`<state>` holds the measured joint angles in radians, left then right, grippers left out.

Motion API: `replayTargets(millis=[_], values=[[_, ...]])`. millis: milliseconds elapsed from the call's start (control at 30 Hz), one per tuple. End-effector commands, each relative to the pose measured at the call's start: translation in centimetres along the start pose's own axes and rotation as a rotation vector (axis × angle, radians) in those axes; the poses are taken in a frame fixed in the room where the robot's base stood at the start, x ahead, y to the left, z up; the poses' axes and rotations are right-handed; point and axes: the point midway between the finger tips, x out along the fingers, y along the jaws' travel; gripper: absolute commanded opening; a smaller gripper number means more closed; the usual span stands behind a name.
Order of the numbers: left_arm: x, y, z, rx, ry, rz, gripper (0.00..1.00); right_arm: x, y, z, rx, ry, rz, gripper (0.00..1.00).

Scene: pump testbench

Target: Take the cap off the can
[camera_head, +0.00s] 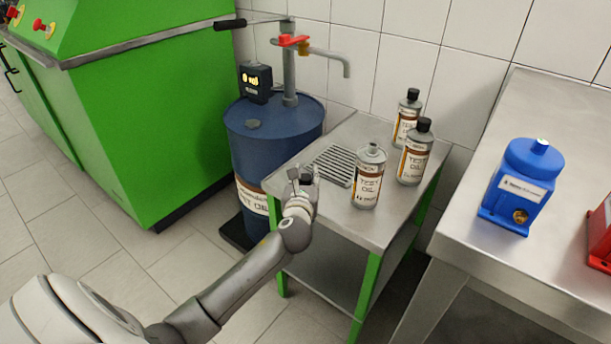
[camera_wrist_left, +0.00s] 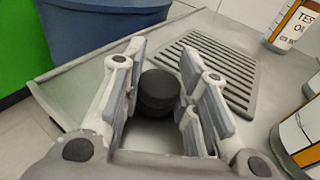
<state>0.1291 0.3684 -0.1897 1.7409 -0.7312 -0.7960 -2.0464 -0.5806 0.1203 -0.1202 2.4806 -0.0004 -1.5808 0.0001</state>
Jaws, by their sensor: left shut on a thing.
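My left gripper (camera_head: 303,180) is over the left front edge of the small metal table, shut on a black cap (camera_head: 306,179). The cap also shows between the finger pads in the left wrist view (camera_wrist_left: 159,90). An oil can (camera_head: 368,182) with a white, brown-banded label stands upright on the table, to the right of the gripper and apart from it. Its grey neck is bare, with no cap on it. Two similar cans (camera_head: 415,155) (camera_head: 406,118) behind it wear black caps. My right gripper is not in view.
A grate (camera_head: 334,165) is set in the table top (camera_head: 383,224). A blue barrel (camera_head: 271,160) with a pump and tap (camera_head: 345,68) stands behind left. A steel bench (camera_head: 468,232) at right holds a blue part (camera_head: 522,185) and a red one (camera_head: 602,235).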

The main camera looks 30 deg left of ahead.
Motion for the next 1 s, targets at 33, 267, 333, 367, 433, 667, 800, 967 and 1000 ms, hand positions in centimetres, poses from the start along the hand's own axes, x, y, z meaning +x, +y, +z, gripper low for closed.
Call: replayTargets(millis=[33, 267, 333, 367, 433, 667, 800, 967, 1000], values=[[0.0, 0.0, -0.2, 0.001, 0.001, 0.000, 0.00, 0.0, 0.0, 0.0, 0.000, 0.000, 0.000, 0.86], [0.1, 0.0, -0.6, 0.001, 0.000, 0.000, 0.00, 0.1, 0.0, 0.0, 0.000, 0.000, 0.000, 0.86], [0.1, 0.0, -0.6, 0.001, 0.000, 0.000, 0.38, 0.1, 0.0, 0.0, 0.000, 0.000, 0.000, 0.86], [0.1, 0.0, -0.6, 0.001, 0.000, 0.000, 0.41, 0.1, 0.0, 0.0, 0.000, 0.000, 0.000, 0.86], [0.1, 0.0, -0.6, 0.000, 0.000, -0.001, 0.50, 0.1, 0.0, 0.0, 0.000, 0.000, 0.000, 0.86], [0.1, 0.0, -0.6, 0.000, 0.001, -0.001, 0.50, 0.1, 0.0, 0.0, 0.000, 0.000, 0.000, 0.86], [0.0, -0.1, -0.2, -0.002, 0.000, -0.001, 0.50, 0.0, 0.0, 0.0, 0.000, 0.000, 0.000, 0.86], [-1.2, -0.1, 0.7, 0.001, 0.003, -0.003, 0.50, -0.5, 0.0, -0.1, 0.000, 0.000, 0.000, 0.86], [-1.9, -0.1, 0.7, 0.001, 0.003, -0.003, 0.50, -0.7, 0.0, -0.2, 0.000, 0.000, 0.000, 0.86]])
